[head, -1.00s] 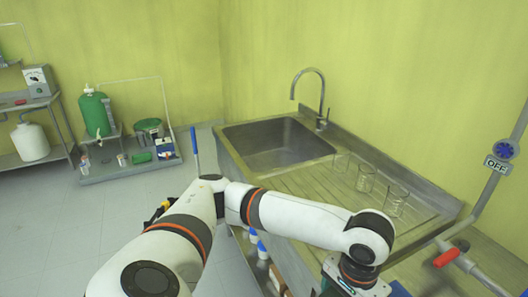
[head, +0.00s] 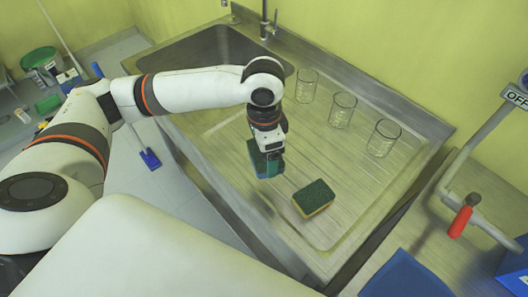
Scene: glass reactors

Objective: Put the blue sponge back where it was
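My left arm reaches in from the left over the sink's draining board, and its gripper (head: 269,170) points down. It is shut on the blue sponge (head: 256,160), which shows as a teal-blue block at the fingers, partly hidden by them. The sponge is over the ribbed board; whether it touches the board I cannot tell. A second sponge, green on top and yellow below (head: 314,198), lies on the board just right of the gripper. My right gripper is not in view.
Three glass beakers (head: 342,110) stand in a row along the back of the draining board (head: 225,130). The sink basin (head: 205,50) is behind my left arm. A red-handled valve (head: 461,220) and pipe stand at the right. The front of the board is clear.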

